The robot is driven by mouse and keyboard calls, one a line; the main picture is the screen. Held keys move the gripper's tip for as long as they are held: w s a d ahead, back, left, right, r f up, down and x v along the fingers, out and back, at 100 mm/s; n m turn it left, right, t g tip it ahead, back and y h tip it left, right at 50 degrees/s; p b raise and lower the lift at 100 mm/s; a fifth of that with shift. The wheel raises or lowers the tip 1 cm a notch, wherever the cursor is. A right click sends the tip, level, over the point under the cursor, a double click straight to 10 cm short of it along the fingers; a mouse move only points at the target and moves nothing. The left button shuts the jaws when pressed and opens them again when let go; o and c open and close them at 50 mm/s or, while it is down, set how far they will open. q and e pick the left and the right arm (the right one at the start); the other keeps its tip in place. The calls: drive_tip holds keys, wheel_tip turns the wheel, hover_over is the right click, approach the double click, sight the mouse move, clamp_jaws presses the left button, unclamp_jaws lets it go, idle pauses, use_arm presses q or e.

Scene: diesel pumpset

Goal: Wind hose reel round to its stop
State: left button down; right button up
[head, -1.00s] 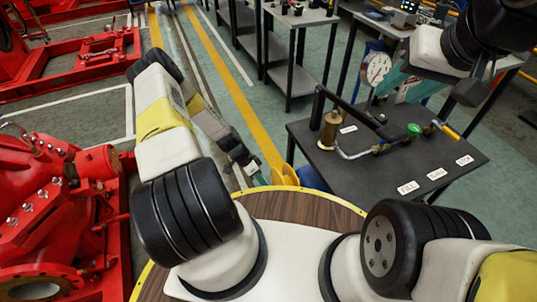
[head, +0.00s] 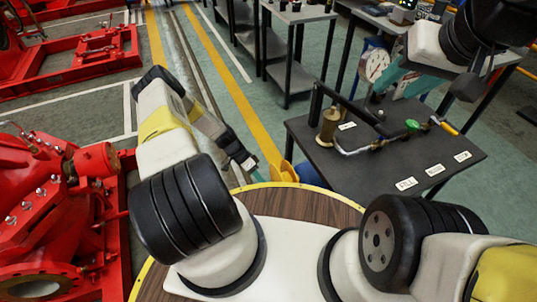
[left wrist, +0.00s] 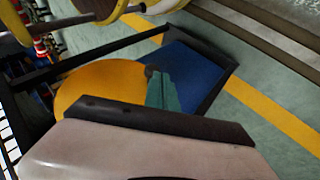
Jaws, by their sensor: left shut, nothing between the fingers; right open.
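A yellow round part (head: 284,172), beside a blue part (head: 311,175), shows low between my base and the bench; it may belong to the hose reel, but most of it is hidden. In the left wrist view a yellow disc (left wrist: 85,88) and a blue panel (left wrist: 195,75) sit by a black frame. My left gripper (head: 251,163) is shut and empty, just left of the yellow part. Its teal fingers (left wrist: 162,92) overlap the disc and panel in the left wrist view; contact cannot be told. My right gripper (head: 403,84) is open above the bench's far side.
A dark bench (head: 375,165) carries a pipe rig with a brass part (head: 328,127), a green knob (head: 412,125) and white labels. Red pump machinery (head: 45,210) is at the left. Clear floor with a yellow line (head: 225,70) lies ahead.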

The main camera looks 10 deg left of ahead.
use_arm(q)
drive_tip(key=s+d+f+g+h, duration=0.1)
drive_tip(key=s+d+f+g, duration=0.1)
drive_tip(key=s+d+f, duration=0.1)
drive_tip(key=shift+s+n+h, duration=0.4)
drive_tip(key=shift+s, duration=0.45)
drive_tip(key=shift+d+f, duration=0.1)
idle(1.4)
